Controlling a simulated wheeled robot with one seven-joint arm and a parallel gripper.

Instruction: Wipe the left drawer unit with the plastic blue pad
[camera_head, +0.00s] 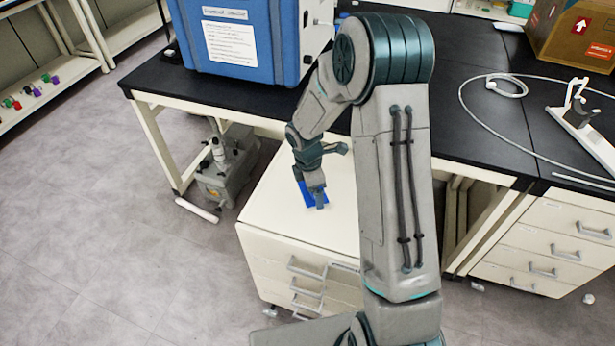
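The left drawer unit (272,210) is a low cream cabinet with silver handles on its front, standing in front of the black bench. My gripper (316,192) points down over its top. The plastic blue pad (307,196) shows as a small blue patch at my fingertips, at or just above the unit's top surface. My fingers cover part of the pad. I cannot tell from this view whether they are closed on it. My arm hides the right part of the unit.
A blue freeze dryer (235,45) stands on the black bench (480,75) behind the unit. A vacuum pump (226,170) sits on the floor left of the unit. A cardboard box (575,32) and white tubing lie on the bench at right. Another drawer unit (545,243) stands at right. Floor at left is clear.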

